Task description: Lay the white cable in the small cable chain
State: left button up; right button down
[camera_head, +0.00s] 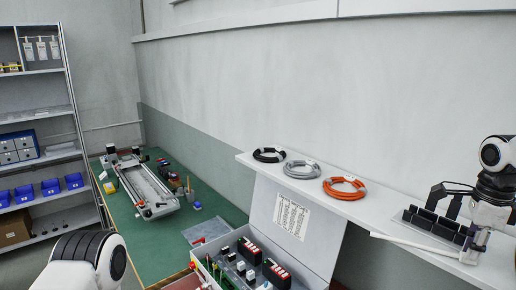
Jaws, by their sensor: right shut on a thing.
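The small cable chain (432,226) is a row of black links lying on the white shelf at the right. The white cable (410,244) is a thin pale strip in front of the chain. It runs from the left toward my right gripper, outside the links as far as I can see. My right gripper (470,256) points down at the chain's right end, low over the shelf, and is shut on the white cable's right end. The fingers partly hide the held end. My left arm shows at the lower left, but its gripper is out of view.
Black (268,155), grey (302,169) and orange (345,188) cable coils lie on the white shelf (375,210), left of the chain. Below stands an open case (292,222) with dark parts. A gantry device (145,185) sits on the green bench at the left.

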jog(key=shift+w+r+p, duration=0.25)
jog(key=shift+r+p, duration=0.5)
jog(key=shift+r, duration=0.15)
jog(key=shift+s+r+p, duration=0.15)
jog(key=shift+r+p, duration=0.8)
jog(key=shift+r, duration=0.4)
jog(key=shift+f, duration=0.1)
